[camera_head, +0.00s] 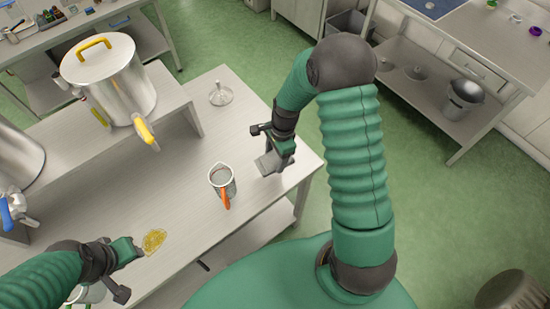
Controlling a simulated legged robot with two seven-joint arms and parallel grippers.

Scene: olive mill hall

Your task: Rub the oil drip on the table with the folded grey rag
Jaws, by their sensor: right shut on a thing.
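The oil drip (154,241) is a yellow patch on the grey table (150,205), near its front edge at the lower left. My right gripper (276,157) is shut on the folded grey rag (267,165), at or just above the table's right end; I cannot tell if the rag touches the top. The rag is well right of the drip and partly hidden by the gripper. My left gripper (138,250) is at the drip's left side, low over the table; its jaw opening cannot be made out.
A metal jug (222,180) with an orange handle stands between drip and rag. A round metal piece with an upright stem (220,94) stands behind it. A steel pot (110,75) with yellow handle and tap sits on a raised shelf (170,108). A metal container (90,293) is partly hidden below my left arm.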

